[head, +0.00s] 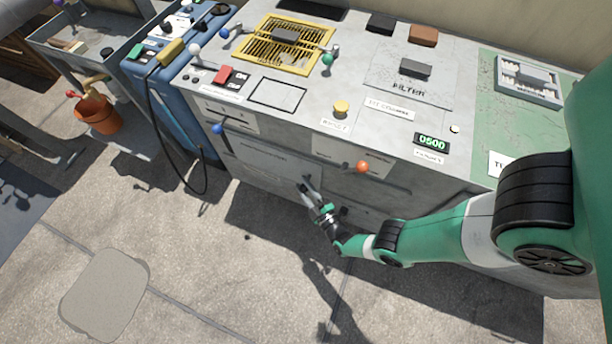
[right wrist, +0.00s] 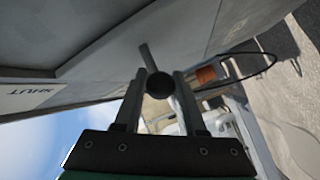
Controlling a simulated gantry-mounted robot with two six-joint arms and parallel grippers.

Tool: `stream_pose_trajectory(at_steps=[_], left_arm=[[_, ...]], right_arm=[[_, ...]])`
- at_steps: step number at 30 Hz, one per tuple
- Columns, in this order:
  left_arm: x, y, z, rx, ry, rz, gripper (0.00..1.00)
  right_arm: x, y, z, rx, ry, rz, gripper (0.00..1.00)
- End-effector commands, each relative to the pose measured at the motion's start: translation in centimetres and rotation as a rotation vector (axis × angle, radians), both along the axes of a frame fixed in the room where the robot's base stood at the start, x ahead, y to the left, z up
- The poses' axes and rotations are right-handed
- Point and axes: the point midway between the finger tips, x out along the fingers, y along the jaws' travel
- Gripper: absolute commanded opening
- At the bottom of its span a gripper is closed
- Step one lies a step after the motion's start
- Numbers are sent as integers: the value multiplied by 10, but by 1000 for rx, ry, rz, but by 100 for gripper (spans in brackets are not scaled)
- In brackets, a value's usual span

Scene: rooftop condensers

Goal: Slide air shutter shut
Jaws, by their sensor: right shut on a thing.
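My right gripper (head: 311,191) is at the front face of the grey cabinet, below the orange knob. In the right wrist view its two fingers (right wrist: 159,88) are shut on a dark round knob (right wrist: 160,85) on a short grey stalk. The stalk reaches to a grey plate (right wrist: 100,45), which looks like the air shutter. In the head view a grey front plate (head: 262,160) shows left of the gripper; the held knob is hidden by the fingers there. A label, partly legible, shows in the wrist view (right wrist: 42,93). My left gripper is not in view.
An orange knob (head: 362,167) and a blue knob (head: 217,128) stick out of the cabinet front (head: 330,150). A black cable (head: 180,165) hangs from the blue unit at left. An orange bucket (head: 98,115) stands farther left. The concrete floor in front is open.

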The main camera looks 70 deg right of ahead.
Motion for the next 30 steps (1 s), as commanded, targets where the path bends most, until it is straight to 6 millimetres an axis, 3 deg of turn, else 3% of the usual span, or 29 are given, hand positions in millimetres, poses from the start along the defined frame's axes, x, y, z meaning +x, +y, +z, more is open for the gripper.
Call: stream_pose_trajectory(at_steps=[17,18,22,23,30], left_arm=[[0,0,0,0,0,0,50],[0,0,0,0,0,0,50],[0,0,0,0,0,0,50],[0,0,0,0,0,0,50],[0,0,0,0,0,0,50]], right_arm=[[4,-6,2,-1,-5,-14,0],[4,-6,2,-2,-6,-15,41],[4,-6,2,-1,-5,-14,65],[3,-5,1,-1,-4,-14,69],[3,-5,1,-1,-2,-15,69]])
